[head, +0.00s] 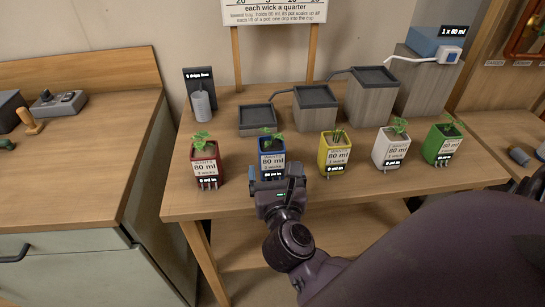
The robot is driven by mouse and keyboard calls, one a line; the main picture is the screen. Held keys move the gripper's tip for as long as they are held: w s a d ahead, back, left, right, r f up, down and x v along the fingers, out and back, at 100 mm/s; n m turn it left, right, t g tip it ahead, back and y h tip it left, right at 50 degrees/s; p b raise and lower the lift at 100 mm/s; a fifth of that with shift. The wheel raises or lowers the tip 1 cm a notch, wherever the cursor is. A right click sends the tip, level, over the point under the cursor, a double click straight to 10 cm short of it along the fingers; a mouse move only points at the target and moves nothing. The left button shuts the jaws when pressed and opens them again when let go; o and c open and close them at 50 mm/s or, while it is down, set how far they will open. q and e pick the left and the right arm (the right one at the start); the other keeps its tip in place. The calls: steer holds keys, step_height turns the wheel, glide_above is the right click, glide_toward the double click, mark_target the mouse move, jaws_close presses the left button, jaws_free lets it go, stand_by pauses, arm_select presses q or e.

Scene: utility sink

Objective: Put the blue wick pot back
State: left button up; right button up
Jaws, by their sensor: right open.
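The blue wick pot (271,145) holds a small green plant and has a white "80 ml" label. It stands upright near the front edge of the wooden table (360,188), between a red pot (206,166) and a yellow pot (333,151). My right gripper (270,184) is open, directly in front of the blue pot's lower part. It covers the pot's base, and I cannot tell whether the fingers touch or straddle the pot. My left gripper is not in view.
A white pot (391,148) and a green pot (441,144) continue the row to the right. Behind stand three dark trays at rising heights: low (257,119), middle (316,96) and high (372,77). A grey cylinder (201,106) stands at the back left.

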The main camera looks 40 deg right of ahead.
steer(key=s+a+f+n+t+y, duration=0.1)
steer(key=s+a+f+n+y, duration=0.2)
steer(key=n, duration=0.8)
steer(key=s+a+f+n+y, duration=0.1)
steer(key=s+f+n+y, duration=0.2)
steer(key=n, duration=0.7)
steer(key=s+a+f+n+t+y, duration=0.1)
steer(key=a+f+n+y, duration=0.3)
steer(key=n, duration=0.7)
steer(key=s+d+f+n+g, duration=0.3)
steer(key=f+n, duration=0.2)
steer(key=f, duration=0.1)
steer(key=s+d+f+n+g, duration=0.3)
steer(key=s+f+n, duration=0.1)
steer(key=f+n, duration=0.2)
steer(key=shift+d+f+g+h, duration=0.3)
steer(key=shift+d+h, duration=0.05)
steer(key=shift+h, duration=0.05)
